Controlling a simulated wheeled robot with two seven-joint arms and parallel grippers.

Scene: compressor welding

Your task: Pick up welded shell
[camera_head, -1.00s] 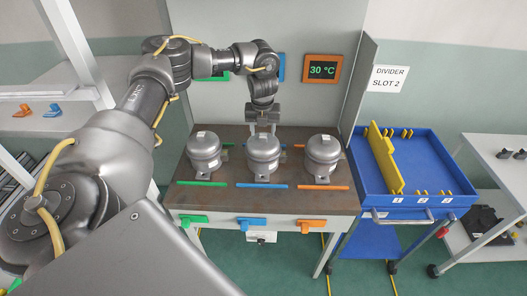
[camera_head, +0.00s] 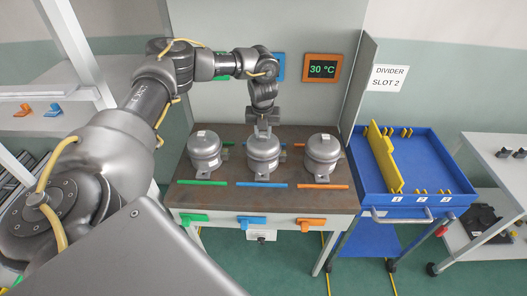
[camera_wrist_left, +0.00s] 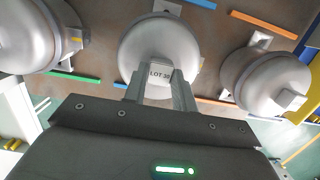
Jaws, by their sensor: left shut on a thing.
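Three grey rounded shells stand in a row on the brown bench top (camera_head: 230,200): a left one (camera_head: 205,152), a middle one (camera_head: 263,157) and a right one (camera_head: 323,153). My left gripper (camera_head: 263,133) comes down from behind onto the top of the middle shell. In the left wrist view its two fingers (camera_wrist_left: 160,88) are shut on the middle shell (camera_wrist_left: 137,57), on either side of a part labelled "LOT 38". The shell is upright; I cannot tell whether it is clear of the bench. My right gripper is not in view.
Green (camera_head: 203,183), blue (camera_head: 262,185) and orange (camera_head: 323,187) strips lie before the shells. A blue cart (camera_head: 430,165) with a yellow divider (camera_head: 384,158) stands right of the bench. A display reading 30 °C (camera_head: 322,68) and a sign "DIVIDER SLOT 2" (camera_head: 387,78) are behind.

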